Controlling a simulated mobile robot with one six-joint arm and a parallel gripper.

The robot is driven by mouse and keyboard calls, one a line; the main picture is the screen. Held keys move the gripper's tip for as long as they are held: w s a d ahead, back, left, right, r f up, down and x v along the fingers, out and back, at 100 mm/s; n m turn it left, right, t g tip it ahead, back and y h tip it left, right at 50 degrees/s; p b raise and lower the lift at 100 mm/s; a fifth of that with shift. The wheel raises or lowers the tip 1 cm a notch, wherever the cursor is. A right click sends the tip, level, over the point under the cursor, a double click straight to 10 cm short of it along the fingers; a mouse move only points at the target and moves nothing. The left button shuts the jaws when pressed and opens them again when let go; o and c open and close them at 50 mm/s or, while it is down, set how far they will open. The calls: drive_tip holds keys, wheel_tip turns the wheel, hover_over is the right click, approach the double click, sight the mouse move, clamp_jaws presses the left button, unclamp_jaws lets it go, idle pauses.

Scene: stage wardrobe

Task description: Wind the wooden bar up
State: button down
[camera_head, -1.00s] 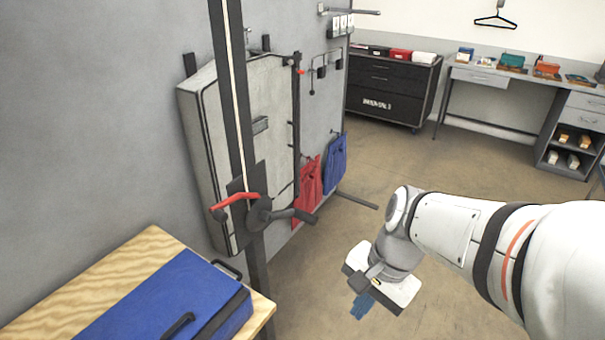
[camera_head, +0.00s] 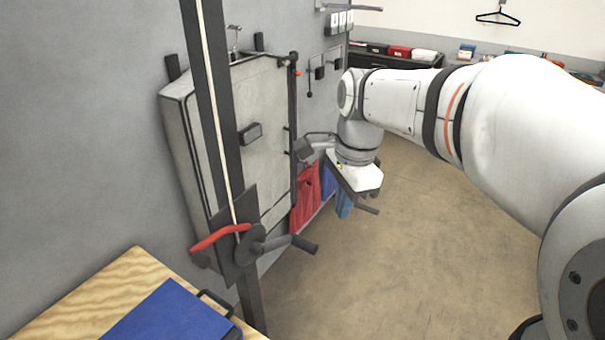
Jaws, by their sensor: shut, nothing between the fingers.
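A winch (camera_head: 250,246) with a dark drum is fixed to a dark upright post (camera_head: 212,90). Its crank handle (camera_head: 305,244) points to the right. A red curved lever (camera_head: 220,237) sits at the winch's left side. A pale cord (camera_head: 216,120) runs up the post. No wooden bar can be made out.
A grey panelled case (camera_head: 265,110) is on the wall behind the post. A red cloth (camera_head: 305,200) hangs beyond the winch. A wooden table (camera_head: 95,285) with a blue case (camera_head: 175,318) stands at lower left. The floor (camera_head: 400,260) at right is open.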

drive_tip(key=w+a+m+g, duration=0.2)
drive_tip(key=w+a+m, duration=0.2)
drive_tip(key=w+m, duration=0.45)
drive_tip(key=m+p, duration=0.2)
approach(306, 240)
drive_tip(key=f, duration=0.4)
drive_tip(key=s+f, duration=0.1)
drive_tip(key=f, duration=0.1)
drive_tip(key=shift+a+f, duration=0.15)
drive_tip(key=shift+f, duration=0.25)
drive_tip(key=shift+f, duration=0.1)
drive_tip(key=shift+s+f, duration=0.1)
drive_tip(key=shift+f, duration=0.2)
